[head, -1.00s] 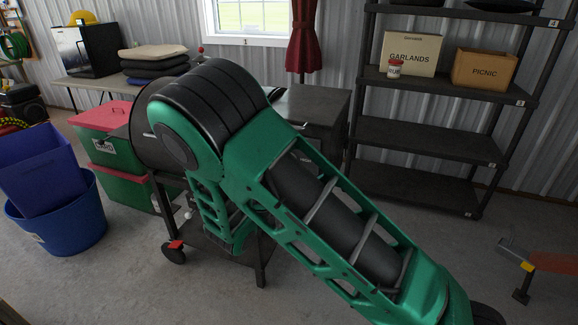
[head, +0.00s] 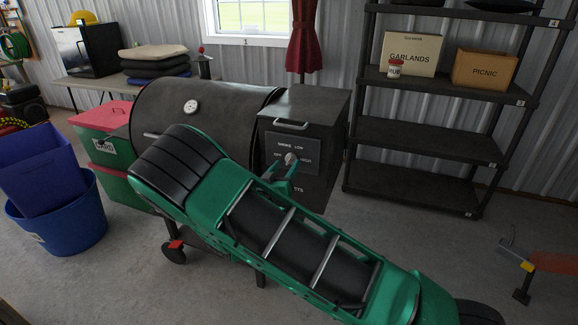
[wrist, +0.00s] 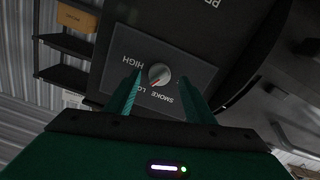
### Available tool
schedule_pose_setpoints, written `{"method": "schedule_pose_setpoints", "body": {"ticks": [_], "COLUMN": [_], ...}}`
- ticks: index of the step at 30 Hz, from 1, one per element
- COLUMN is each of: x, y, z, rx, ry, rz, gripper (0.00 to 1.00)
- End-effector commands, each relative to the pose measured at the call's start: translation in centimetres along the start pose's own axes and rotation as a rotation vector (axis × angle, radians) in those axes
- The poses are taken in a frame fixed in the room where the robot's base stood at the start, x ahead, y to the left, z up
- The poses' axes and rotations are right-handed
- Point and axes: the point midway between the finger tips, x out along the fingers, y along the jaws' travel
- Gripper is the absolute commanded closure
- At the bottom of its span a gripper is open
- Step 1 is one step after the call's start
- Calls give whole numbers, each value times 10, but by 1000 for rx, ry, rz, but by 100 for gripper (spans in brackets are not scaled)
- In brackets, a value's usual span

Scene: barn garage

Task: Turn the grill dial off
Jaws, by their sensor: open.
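A reddish mark on the knob points down toward the SMOKE and LOW lettering. HIGH reads at the upper left; I cannot make out an OFF label there. My gripper (wrist: 160,79) is open, its two green fingers on either side of the dial; I cannot tell if they touch it. In the head view the dial (head: 290,158) shows on the front box of the black grill (head: 205,105), with my gripper (head: 291,172) just below it.
A dark shelf rack (head: 425,140) stands right of the grill. Red-lidded green bins (head: 100,120) and a blue tub (head: 60,228) are at the left. A folding table (head: 105,83) is behind.

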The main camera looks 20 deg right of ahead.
Motion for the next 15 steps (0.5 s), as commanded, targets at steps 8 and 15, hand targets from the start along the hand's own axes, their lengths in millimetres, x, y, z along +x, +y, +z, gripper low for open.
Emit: {"method": "schedule_pose_setpoints", "body": {"ticks": [8,15], "x": [20,21], "y": [0,0], "z": [0,0], "rx": [0,-1], "ry": [0,0], "rz": [0,0], "gripper": [51,51]}}
